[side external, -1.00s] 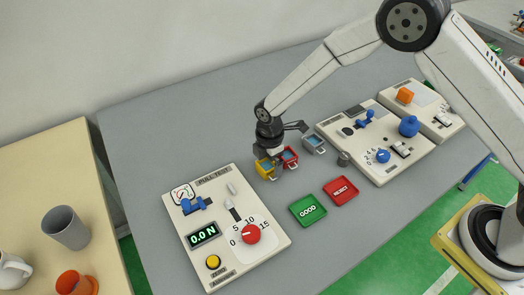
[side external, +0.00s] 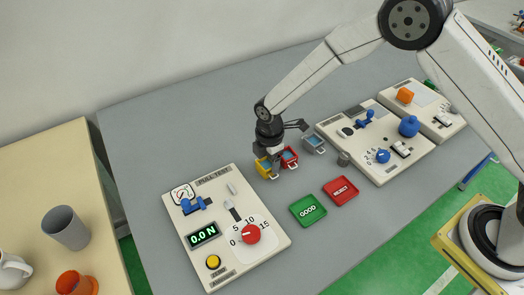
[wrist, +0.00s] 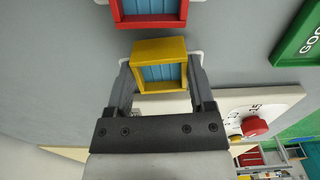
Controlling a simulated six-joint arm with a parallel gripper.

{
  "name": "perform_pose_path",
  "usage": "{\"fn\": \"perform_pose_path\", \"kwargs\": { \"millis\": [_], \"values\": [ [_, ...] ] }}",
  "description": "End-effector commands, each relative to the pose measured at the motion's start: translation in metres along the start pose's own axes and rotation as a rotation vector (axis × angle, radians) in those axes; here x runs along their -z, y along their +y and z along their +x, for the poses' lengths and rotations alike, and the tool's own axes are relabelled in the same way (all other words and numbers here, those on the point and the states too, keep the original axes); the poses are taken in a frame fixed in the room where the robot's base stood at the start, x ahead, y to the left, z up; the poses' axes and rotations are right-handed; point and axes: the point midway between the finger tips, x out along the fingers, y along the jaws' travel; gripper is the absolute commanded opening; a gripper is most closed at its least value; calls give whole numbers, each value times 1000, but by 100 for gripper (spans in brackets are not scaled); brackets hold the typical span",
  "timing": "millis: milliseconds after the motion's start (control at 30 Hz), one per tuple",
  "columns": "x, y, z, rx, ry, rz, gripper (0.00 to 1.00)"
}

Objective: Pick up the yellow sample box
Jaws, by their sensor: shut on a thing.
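The yellow sample box (wrist: 160,51) sits between the two fingers of my gripper (wrist: 160,84) in the wrist view, with blue contents showing inside its yellow frame. My gripper is shut on it, one finger against each side. In the side external view the yellow box (side external: 264,167) is under my gripper (side external: 267,156), partly hidden by it. It is at or just above the grey table; I cannot tell if it is clear of the surface.
A red box (side external: 289,158) stands close beside the yellow one, and a grey box (side external: 313,144) lies beyond it. The pull test panel (side external: 270,232) is in front to the left. The green GOOD tray (side external: 307,210) and red REJECT tray (side external: 341,190) lie to the right, with bare table between.

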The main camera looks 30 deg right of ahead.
Motion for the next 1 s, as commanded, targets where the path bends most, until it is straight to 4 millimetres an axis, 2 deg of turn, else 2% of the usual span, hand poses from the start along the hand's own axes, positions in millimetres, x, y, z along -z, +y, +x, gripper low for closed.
{"fn": "perform_pose_path", "kwargs": {
  "millis": [267, 367, 767, 1000],
  "values": [
    [0, 1, -26, -1, 1, 1, 11],
    [-1, -6, -35, 1, 0, 0, 11],
    [-10, -45, -82, 1, 0, 0, 11],
    [-19, -80, -101, 1, 0, 0, 11]
  ]
}}
